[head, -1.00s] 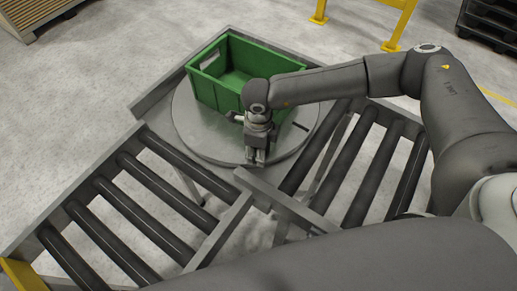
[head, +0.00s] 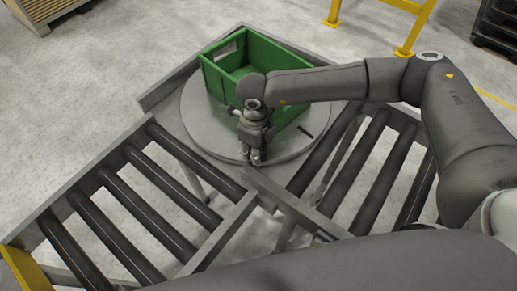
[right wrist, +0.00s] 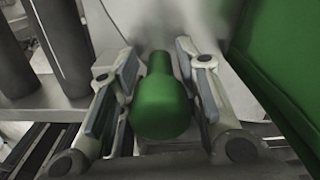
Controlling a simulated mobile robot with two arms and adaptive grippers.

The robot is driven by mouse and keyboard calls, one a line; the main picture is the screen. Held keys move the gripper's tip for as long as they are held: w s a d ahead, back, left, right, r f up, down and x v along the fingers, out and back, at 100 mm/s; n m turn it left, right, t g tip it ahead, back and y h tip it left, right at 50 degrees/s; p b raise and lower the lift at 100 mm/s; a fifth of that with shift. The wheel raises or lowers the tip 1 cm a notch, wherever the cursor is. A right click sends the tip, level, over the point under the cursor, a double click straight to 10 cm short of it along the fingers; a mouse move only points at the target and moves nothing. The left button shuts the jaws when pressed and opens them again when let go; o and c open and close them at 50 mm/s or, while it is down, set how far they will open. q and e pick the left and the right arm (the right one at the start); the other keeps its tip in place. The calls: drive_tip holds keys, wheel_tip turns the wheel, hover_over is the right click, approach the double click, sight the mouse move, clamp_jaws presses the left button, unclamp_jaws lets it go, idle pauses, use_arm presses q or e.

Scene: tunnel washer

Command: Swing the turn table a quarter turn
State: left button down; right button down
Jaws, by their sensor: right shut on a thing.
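The turn table (head: 205,128) is a round grey plate with a dark slot near its right side. A green crate (head: 222,82) stands on its back half, partly hidden by my right arm. My right gripper (head: 251,157) points down at the plate's front edge, in front of the crate. In the right wrist view its fingers (right wrist: 157,58) stand either side of a green knob (right wrist: 160,108), and the gripper is shut on it. In the head view the knob is hidden by the gripper. My left gripper is not in view.
A roller conveyor (head: 137,205) meets the plate at the front left, another (head: 345,165) at the right. A grey frame rail (head: 285,205) lies between them. Yellow rail posts (head: 415,28) stand behind. A wooden stack (head: 40,10) is far left. The grey floor between is clear.

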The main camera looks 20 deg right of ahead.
drive_tip(key=c, duration=1)
unclamp_jaws()
drive_tip(key=shift+c, duration=0.2)
